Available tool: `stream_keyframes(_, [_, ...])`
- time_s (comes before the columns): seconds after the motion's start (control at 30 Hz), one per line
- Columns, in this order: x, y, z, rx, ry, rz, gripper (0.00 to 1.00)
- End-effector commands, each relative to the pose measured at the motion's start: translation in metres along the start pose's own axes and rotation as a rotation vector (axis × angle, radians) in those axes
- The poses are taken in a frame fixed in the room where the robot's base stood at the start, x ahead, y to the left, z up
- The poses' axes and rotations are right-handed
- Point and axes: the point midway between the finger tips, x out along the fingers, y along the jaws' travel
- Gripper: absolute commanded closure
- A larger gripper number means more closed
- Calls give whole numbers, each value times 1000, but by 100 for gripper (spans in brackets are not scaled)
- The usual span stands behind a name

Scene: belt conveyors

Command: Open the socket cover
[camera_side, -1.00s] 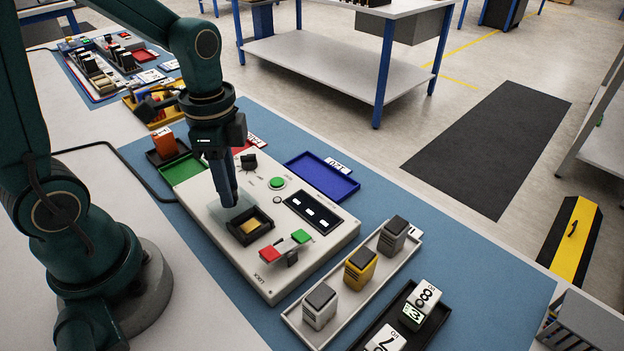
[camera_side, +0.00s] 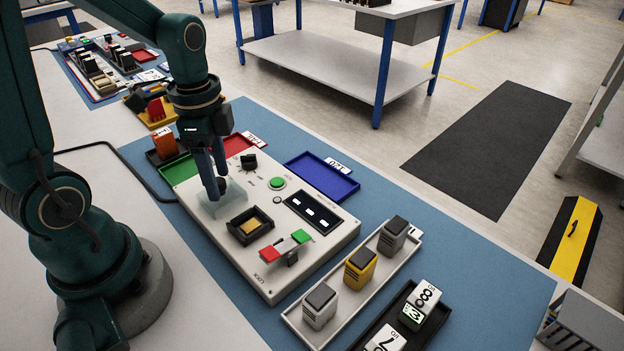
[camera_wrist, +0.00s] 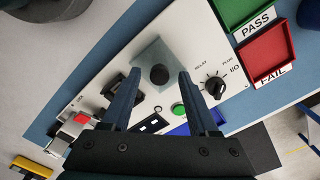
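The socket cover (camera_side: 208,208) is a clear plate with a dark round knob. It lies on the white panel (camera_side: 315,245) beside the square black socket (camera_side: 249,226), whose yellowish inside shows uncovered. In the wrist view the clear cover (camera_wrist: 160,53) has its black knob (camera_wrist: 159,74) between my fingertips, with space on both sides. My gripper (camera_side: 217,190) is over the cover with its fingers apart. It is also open in the wrist view (camera_wrist: 160,76). The socket in the wrist view (camera_wrist: 112,83) is partly hidden by the left finger.
The panel also bears a black dial (camera_side: 249,161), a green button (camera_side: 277,183), a dark display (camera_side: 314,212) and a red-and-green lever (camera_side: 287,246). A blue tray (camera_side: 322,176) lies behind. A tray of several blocks (camera_side: 300,318) stands at the front right.

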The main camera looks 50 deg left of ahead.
Motion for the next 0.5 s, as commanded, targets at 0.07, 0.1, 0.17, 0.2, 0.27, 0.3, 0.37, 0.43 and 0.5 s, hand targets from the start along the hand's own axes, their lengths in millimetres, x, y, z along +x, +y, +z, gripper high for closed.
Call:
stream_keyframes(0.07, [-1,0,0,0,0,0,40])
stream_keyframes(0.1, [-3,0,0,0,0,-1,40])
stream_keyframes(0.17, [-9,-1,0,0,1,-3,40])
stream_keyframes(0.2, [-13,-1,0,0,2,-5,40])
stream_keyframes(0.27, [-21,-1,-1,0,3,-6,40])
stream_keyframes(0.3, [-27,-1,0,0,3,-6,40])
stream_keyframes(0.37, [-34,-1,-1,0,3,-6,40])
stream_keyframes(0.43, [-41,-1,-1,0,2,-5,40])
stream_keyframes(0.5, [-47,-1,0,0,2,-4,40])
